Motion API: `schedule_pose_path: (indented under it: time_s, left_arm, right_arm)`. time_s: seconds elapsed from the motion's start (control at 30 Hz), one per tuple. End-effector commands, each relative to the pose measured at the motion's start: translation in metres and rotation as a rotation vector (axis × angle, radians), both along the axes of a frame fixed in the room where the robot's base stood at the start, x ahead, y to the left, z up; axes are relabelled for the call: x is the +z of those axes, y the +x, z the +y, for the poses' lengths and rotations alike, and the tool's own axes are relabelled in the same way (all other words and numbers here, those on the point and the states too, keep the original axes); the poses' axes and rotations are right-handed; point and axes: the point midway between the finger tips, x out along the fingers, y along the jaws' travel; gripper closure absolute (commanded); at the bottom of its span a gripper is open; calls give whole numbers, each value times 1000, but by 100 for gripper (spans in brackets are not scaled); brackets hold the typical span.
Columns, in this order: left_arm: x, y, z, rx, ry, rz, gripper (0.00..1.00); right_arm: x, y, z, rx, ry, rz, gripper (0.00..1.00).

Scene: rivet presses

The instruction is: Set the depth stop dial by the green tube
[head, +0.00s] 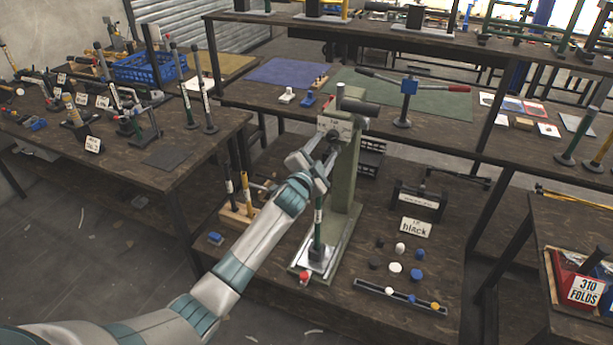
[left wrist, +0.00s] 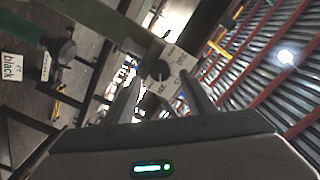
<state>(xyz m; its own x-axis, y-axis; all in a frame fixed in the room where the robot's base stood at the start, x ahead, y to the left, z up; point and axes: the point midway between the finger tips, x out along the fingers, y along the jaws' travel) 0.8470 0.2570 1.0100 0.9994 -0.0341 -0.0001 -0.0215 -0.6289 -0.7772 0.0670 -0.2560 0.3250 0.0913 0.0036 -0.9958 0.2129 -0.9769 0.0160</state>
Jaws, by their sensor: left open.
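A green press (head: 345,180) stands on the low middle bench. Its upper front carries a white marked plate (head: 326,125) with a dark round dial (head: 333,136). My left gripper (head: 322,154) is open in front of the plate, just below the dial in the head view. In the left wrist view the dial (left wrist: 158,70) appears between the two spread fingers, with the plate (left wrist: 178,78) behind it; I cannot tell whether they touch. A green tube (head: 318,215) with a pale label stands upright at the press's foot, partly behind my arm. The dial's setting is too small to read. My right gripper is not in view.
A wooden rack (head: 238,214) with upright dark and yellow tubes stands left of the press. A "black" sign (head: 415,229), loose caps (head: 395,267) and a strip of caps (head: 400,296) lie to the right. A lever tool (head: 404,100) stands on the bench behind.

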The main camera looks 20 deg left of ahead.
Motion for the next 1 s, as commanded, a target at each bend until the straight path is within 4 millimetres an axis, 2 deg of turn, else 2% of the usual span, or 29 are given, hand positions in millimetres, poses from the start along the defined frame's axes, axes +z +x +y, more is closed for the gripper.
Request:
schedule_pose_path:
  time_s: [0.6,0.8,1.0]
  left_arm:
    - [-2,-101,4,-1,1,1,50]
    - [-2,-122,4,-1,0,1,50]
    - [-1,-130,5,0,0,1,50]
  right_arm:
    - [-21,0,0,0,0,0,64]
    - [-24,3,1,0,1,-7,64]
    - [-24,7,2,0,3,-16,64]
